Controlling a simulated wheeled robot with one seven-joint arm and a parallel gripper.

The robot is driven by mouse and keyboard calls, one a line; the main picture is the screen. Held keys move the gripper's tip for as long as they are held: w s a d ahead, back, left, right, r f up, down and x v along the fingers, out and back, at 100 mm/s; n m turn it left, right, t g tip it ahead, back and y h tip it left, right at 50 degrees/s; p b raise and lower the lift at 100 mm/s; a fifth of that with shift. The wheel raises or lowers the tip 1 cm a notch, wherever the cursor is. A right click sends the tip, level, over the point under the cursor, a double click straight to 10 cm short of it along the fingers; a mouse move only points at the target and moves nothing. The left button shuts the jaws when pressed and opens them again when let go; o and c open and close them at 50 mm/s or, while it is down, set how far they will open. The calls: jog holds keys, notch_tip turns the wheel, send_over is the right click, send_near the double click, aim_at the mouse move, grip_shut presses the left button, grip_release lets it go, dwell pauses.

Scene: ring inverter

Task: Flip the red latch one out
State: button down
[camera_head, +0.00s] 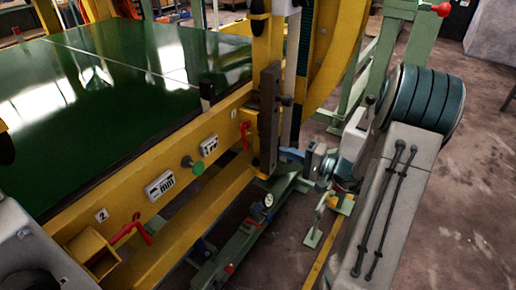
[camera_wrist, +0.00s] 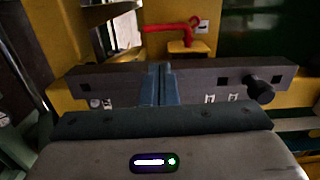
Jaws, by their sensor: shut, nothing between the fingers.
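The red latch one (camera_head: 245,134) is on the yellow frame, by the label "1" (camera_head: 234,114). In the wrist view the latch (camera_wrist: 172,28) is a red bar with a bent end, on a yellow block beyond the dark bar. My gripper (camera_head: 288,152) is on the near right side of the dark upright bar, and the latch is on its far left side. In the wrist view my gripper's blue-grey fingers (camera_wrist: 160,78) are together and empty, overlapping the dark bar. Touch with the bar cannot be told.
The dark bar (camera_head: 268,118) with a black knob (camera_wrist: 261,90) stands between my fingers and the latch. A second red latch (camera_head: 132,229) sits by label "2" at lower left. A green button (camera_head: 197,168) and a green table (camera_head: 80,110) are nearby. A gauge (camera_head: 268,200) stands below.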

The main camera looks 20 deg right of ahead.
dwell(0.3)
jog(key=x, duration=1)
jog(key=shift+f+b, duration=0.1)
jog(key=shift+b, duration=0.2)
